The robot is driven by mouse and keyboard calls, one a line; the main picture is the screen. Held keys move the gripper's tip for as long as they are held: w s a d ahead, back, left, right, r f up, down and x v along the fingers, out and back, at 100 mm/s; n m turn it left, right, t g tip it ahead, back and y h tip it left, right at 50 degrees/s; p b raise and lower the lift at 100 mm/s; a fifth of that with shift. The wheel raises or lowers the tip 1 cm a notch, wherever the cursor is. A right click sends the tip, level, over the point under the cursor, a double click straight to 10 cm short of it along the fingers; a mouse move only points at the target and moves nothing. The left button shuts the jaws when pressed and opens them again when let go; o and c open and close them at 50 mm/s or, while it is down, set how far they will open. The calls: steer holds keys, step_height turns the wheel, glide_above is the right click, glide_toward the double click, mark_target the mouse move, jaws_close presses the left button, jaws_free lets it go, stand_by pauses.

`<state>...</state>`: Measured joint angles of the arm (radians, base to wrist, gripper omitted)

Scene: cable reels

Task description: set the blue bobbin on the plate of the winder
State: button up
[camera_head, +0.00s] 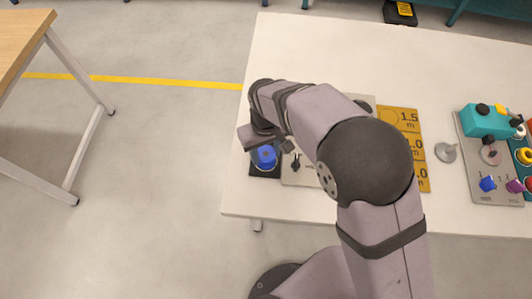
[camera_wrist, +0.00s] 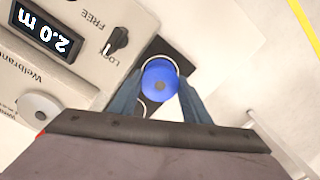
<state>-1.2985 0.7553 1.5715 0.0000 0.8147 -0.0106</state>
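The blue bobbin (camera_wrist: 160,82) is between my gripper's two fingertips (camera_wrist: 161,88) in the wrist view. The fingers meet its two sides with no clear gap. It also shows in the head view (camera_head: 266,158), just below my gripper (camera_head: 264,146). The winder (camera_head: 304,171) has a pale panel with a 2.0 m display (camera_wrist: 42,30) and a dark lever (camera_wrist: 117,39) by the words FREE and LOCK. Its dark plate (camera_head: 264,171) lies under the bobbin, with a pale ring partly showing around it. Whether the bobbin rests on the plate is hidden.
Yellow length cards (camera_head: 414,150) lie right of the winder, then a grey round stand (camera_head: 446,152). The table's left edge is close to the plate.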

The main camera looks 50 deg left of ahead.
mark_target(266, 153)
steer(key=c, duration=0.3)
step_height(266, 153, up, 8)
steer(key=p, duration=0.6)
steer(key=shift+f, duration=0.2)
steer(key=shift+c, duration=0.3)
steer(key=shift+w, duration=0.15)
steer(key=w+r+m+p, duration=0.3)
steer(key=w+p, duration=0.1)
steer(key=w, duration=1.3)
steer(key=w+d+r+m+p, duration=0.1)
steer(key=w+d+m, duration=0.15)
steer(key=w, duration=0.45)
steer(key=w+d+m+p, duration=0.1)
steer(key=w+d+p, duration=0.1)
steer(key=w+d, duration=0.35)
steer(key=shift+n, duration=0.25)
steer(key=shift+w+a+f+b, duration=0.3)
steer(key=shift+f+b, duration=0.1)
steer(key=shift+f, duration=0.3)
steer(key=shift+w+a+f+b, duration=0.15)
steer(key=shift+w+f+b, duration=0.25)
steer(key=shift+f, duration=0.35)
steer(key=shift+w+a+f+b, duration=0.25)
steer(key=shift+f+b, duration=0.15)
steer(key=shift+f, duration=0.3)
steer(key=shift+f, duration=0.15)
